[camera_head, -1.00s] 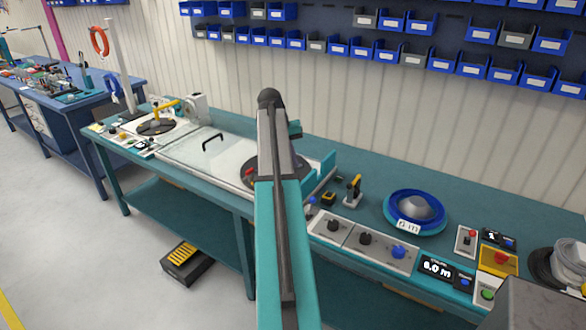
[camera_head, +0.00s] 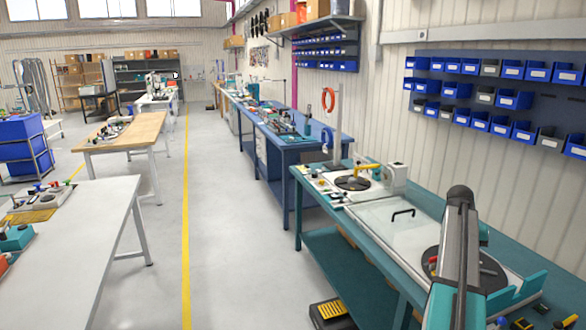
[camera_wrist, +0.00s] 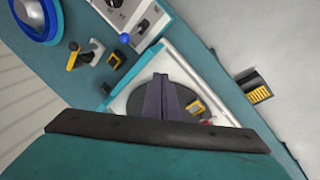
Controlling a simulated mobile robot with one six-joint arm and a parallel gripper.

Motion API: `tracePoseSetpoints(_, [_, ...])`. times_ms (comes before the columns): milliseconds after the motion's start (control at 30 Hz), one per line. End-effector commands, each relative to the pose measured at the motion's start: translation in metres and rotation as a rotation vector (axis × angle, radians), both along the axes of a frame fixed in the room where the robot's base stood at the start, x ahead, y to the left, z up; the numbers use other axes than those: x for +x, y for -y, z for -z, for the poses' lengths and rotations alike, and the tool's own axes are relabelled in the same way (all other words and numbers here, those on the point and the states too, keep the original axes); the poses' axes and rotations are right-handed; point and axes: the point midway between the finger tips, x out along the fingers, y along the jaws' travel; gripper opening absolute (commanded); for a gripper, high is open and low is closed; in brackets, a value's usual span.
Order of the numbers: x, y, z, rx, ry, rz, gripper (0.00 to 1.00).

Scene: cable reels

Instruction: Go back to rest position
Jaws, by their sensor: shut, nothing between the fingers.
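My gripper (camera_wrist: 160,80) shows in the wrist view as two dark fingers close together, with nothing between them. It is above a dark round plate (camera_wrist: 138,103) on the teal bench and looks apart from it, though the gap is hard to judge. In the head view my raised arm stands at the lower right in front of the same dark plate (camera_head: 490,271). My gripper is hidden or out of sight there.
The teal bench (camera_head: 338,249) carries a clear cover (camera_head: 384,222) with a black handle and a reel station (camera_head: 352,183). A blue reel (camera_wrist: 38,18) lies at the wrist view's upper left. A yellow-topped pedal (camera_head: 332,312) is on the floor. The aisle is clear.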

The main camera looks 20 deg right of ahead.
Motion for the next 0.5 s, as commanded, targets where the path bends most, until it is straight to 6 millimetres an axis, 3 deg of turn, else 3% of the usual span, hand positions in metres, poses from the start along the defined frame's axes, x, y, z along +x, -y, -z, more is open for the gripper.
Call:
tracePoseSetpoints(33, [0.015, -0.015, 0.019, 0.017, -0.015, -0.029, 0.0])
tracePoseSetpoints(200, [0.05, -0.067, 0.078, 0.068, -0.067, -0.111, 0.0])
tracePoseSetpoints(500, [0.081, -0.166, 0.177, 0.155, -0.157, -0.244, 0.0])
